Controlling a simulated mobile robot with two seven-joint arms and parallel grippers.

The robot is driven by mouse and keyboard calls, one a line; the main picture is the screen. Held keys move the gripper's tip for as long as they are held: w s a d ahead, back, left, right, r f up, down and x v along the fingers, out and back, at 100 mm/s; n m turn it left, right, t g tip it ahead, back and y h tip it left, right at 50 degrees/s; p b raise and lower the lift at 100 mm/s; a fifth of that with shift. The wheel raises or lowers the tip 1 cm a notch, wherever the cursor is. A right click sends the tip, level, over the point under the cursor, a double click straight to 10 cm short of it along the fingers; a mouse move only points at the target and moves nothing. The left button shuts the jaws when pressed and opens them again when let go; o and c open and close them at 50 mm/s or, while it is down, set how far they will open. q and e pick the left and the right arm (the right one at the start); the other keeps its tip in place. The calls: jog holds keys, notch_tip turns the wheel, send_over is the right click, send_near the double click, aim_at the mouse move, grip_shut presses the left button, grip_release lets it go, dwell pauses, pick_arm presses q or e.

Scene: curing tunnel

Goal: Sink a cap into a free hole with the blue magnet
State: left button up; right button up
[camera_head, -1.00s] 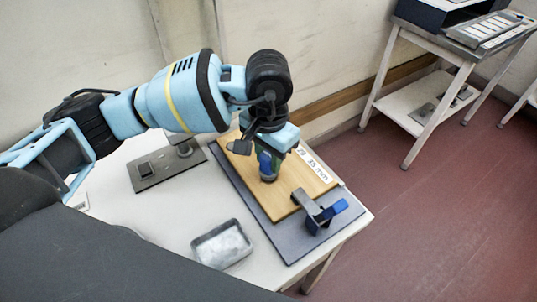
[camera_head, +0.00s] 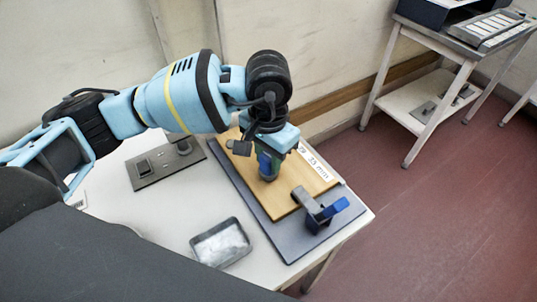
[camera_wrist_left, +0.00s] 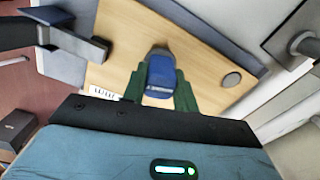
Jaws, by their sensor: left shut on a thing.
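My left gripper (camera_head: 268,176) is shut on the blue magnet (camera_wrist_left: 160,75), which sits upright between the two green fingers in the left wrist view. In the head view the gripper points down over the wooden board (camera_head: 312,182), at or just above its surface; I cannot tell if the magnet touches the board. In the left wrist view a dark grey round spot (camera_wrist_left: 231,79) lies on the board to the right of the magnet; I cannot tell whether it is a hole or a cap. The magnet's underside is hidden. My right gripper is not in view.
A clamp with a blue handle (camera_head: 335,207) holds the board's near right corner on a grey mat (camera_head: 290,246). A metal tray (camera_head: 221,243) with pale contents stands near the table's front edge. A dark plate with fittings (camera_head: 157,171) lies at left. A side table stands at the right.

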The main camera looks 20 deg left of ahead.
pick_arm(q)
jog(key=shift+f, duration=0.15)
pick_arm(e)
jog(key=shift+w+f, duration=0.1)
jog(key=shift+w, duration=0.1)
pick_arm(q)
jog(key=shift+f, duration=0.2)
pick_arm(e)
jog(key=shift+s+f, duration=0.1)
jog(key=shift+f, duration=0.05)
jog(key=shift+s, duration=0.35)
pick_arm(q)
jog(key=shift+f+b, duration=0.1)
jog(key=shift+b, duration=0.25)
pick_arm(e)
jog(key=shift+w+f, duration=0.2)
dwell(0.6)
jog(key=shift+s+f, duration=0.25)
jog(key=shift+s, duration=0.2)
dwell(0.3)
pick_arm(q)
jog(key=shift+d, duration=0.1)
